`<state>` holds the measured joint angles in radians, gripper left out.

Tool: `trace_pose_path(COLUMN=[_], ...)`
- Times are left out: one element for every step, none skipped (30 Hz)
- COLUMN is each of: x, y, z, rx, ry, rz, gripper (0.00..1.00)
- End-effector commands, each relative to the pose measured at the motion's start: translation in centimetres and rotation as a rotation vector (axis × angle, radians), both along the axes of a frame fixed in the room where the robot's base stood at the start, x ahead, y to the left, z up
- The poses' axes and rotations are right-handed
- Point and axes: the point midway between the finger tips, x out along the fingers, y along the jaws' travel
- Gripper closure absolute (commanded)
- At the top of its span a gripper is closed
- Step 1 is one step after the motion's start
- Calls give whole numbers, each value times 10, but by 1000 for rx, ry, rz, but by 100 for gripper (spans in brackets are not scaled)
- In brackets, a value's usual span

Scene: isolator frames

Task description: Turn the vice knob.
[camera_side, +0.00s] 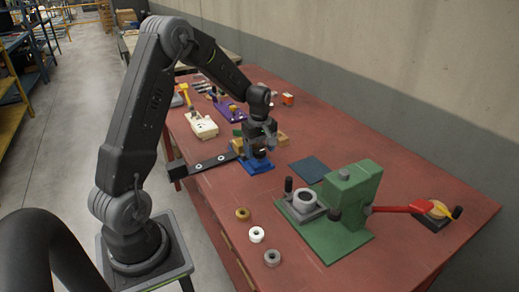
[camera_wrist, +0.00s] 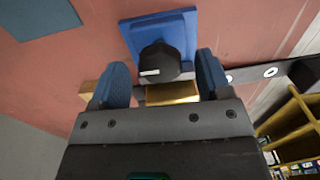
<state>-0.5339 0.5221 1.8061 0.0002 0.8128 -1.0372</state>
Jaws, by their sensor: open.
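A black round knob (camera_wrist: 158,62) with a white mark sits on a blue square base (camera_wrist: 135,30) in the wrist view. The blue base also shows in the side view (camera_side: 262,168), below my gripper (camera_side: 259,151). My gripper's two blue fingers, open in the wrist view (camera_wrist: 160,75), stand left and right of the knob with gaps on both sides. I cannot tell how far down they reach along it. In the side view the knob is mostly hidden by the gripper.
A black bar (camera_side: 208,162) with bright round spots lies beside the blue base. A green press (camera_side: 353,195) with a red lever (camera_side: 395,209) stands front right. Several ring parts lie near the front edge. A dark blue mat (camera_side: 309,169) lies flat between.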

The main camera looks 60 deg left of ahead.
Motion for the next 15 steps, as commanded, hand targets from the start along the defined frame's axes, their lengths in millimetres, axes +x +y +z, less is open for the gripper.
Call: trace_pose_path(x=[0, 0, 0, 0, 0, 0, 0, 0, 0, 0, 0, 0, 0, 0, 0], y=[0, 0, 0, 0, 0, 0, 0, 0, 0, 0, 0, 0, 0, 0, 0], z=[-2, -3, -4, -4, -4, -4, -4, -4, -4, -4, -4, -4, -4, -4, -4], rx=[-1, -1, -1, -1, 0, 0, 0, 0, 0, 0, 0, 0, 0, 0, 0], ry=[1, 1, 1, 1, 1, 1, 1, 1, 1, 1, 1, 0, 0, 0, 0], rz=[0, 0, 0, 0, 0, 0, 0, 0, 0, 0, 0, 0, 0, 0, 0], gripper=[29, 29, 29, 29, 29, 29, 29, 29, 29, 30, 33, 37, 39, 42, 46])
